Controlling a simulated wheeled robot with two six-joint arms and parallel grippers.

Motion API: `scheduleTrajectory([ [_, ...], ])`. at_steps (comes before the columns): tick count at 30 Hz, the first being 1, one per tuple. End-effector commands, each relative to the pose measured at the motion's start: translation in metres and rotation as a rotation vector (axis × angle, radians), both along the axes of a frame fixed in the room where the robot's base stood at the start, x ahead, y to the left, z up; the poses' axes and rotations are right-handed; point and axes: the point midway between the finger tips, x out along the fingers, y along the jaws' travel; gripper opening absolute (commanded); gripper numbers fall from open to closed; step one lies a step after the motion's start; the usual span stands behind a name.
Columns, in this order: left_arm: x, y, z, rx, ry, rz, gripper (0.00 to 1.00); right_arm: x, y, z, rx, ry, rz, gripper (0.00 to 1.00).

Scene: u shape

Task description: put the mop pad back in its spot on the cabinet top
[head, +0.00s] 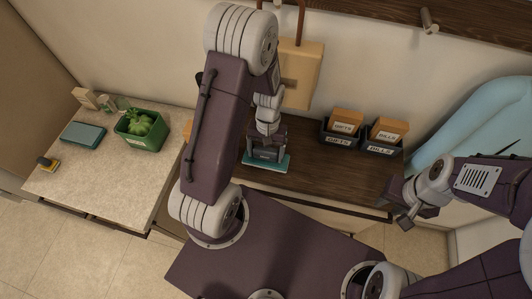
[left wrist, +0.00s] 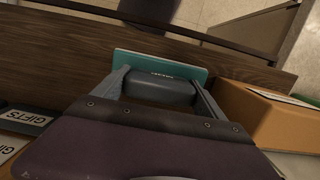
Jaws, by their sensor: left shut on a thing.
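The mop pad (head: 280,165) is a flat teal plate with a dark grey block on top. My left gripper (head: 266,155) is shut on that block. The left wrist view shows both fingers gripping the sides of the block (left wrist: 160,88), with the teal plate (left wrist: 135,60) beyond it. The pad is over the front part of the dark wooden cabinet top (head: 335,185); I cannot tell whether it touches the wood. My left arm hides part of the cabinet top. My right gripper (head: 402,212) is near the cabinet's front right corner, away from the pad; its opening is unclear.
Boxes labelled GIFTS (head: 340,133) and BILLS (head: 381,147) stand at the back right of the cabinet top. An orange box (left wrist: 270,120) is beside the pad in the left wrist view. The light counter (head: 105,172) at left holds a green planter (head: 142,140) and a teal box (head: 82,133).

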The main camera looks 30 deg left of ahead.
Motion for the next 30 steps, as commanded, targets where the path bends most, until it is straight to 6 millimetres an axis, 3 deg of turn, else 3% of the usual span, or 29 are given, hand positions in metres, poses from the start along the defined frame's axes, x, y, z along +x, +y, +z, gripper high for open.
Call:
scheduleTrajectory([
  [4,0.000,0.000,-0.016,0.000,0.001,0.000,0.38,0.000,0.000,0.006,0.000,0.000,0.000,0.34],
  [14,0.001,0.000,-0.021,0.000,-0.001,0.000,0.38,0.000,0.000,0.002,0.000,0.000,0.000,0.34],
  [15,0.001,0.000,-0.019,0.000,-0.001,0.000,0.93,0.000,0.000,0.003,0.000,0.000,0.000,0.34],
  [16,0.001,0.000,-0.019,0.000,-0.001,0.000,1.00,0.000,0.000,0.003,0.000,0.000,0.000,0.34],
  [26,0.002,0.000,-0.013,0.000,-0.004,0.000,1.00,0.000,0.000,0.004,0.000,0.000,0.000,0.34],
  [30,0.006,0.001,0.009,0.000,-0.009,0.000,1.00,0.000,0.000,-0.002,0.000,0.000,0.000,0.34],
])
